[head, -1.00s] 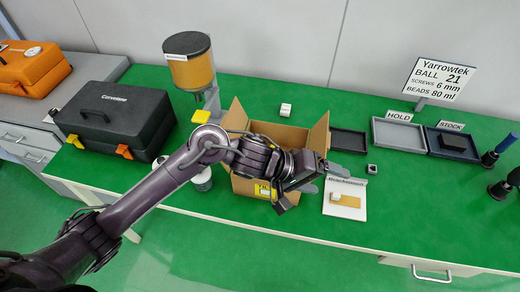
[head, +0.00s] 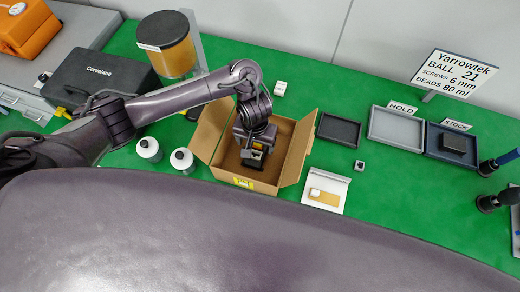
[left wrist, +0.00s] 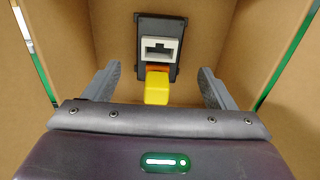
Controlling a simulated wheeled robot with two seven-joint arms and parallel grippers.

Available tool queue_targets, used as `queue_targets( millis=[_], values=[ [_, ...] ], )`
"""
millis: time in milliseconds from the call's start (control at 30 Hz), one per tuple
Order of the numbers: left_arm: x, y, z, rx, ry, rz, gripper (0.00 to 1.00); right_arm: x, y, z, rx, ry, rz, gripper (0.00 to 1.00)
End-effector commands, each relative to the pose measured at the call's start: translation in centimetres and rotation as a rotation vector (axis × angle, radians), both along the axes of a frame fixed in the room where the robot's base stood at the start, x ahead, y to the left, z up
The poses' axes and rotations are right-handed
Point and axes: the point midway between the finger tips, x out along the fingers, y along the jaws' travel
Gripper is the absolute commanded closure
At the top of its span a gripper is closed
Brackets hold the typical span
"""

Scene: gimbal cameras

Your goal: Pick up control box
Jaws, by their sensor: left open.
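A dark box with a light grey socketed face and an orange and yellow part, which looks like the control box (left wrist: 158,45), shows in the left wrist view inside the cardboard carton (left wrist: 60,40). In the head view my left gripper (head: 252,158) points down into the open carton (head: 293,153) and largely hides what lies there. In the left wrist view my left gripper (left wrist: 160,85) is open, with one finger on each side of the yellow part and a gap to both. The dark box lies ahead between the fingers. My right gripper is not in view.
The carton's walls and spread flaps surround my left gripper closely. Two white bottles (head: 149,149) stand left of it, with a bead dispenser (head: 166,45) behind. A black tray (head: 339,131) and a white card (head: 326,190) are to its right.

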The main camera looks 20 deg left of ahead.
Motion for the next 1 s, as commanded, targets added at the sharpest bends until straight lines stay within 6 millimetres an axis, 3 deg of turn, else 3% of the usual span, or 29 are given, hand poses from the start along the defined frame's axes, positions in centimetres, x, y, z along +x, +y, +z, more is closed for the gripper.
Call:
queue_targets(
  millis=[100,233,400,667,1000],
  values=[
    [-0.2,-0.1,-2.0,-0.004,0.002,0.002,0.22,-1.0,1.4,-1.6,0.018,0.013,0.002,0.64],
    [-0.3,-0.1,-4.1,-0.004,0.002,0.002,0.22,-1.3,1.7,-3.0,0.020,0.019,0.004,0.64],
    [-0.2,-0.1,-5.3,-0.002,0.000,0.001,0.22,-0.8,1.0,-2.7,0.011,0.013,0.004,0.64],
    [-0.2,-0.1,-5.4,-0.004,-0.002,0.000,0.23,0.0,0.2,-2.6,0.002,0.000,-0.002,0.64],
    [-0.2,-0.1,-5.4,-0.004,-0.002,0.000,0.68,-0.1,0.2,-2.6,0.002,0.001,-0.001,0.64]
  ],
)
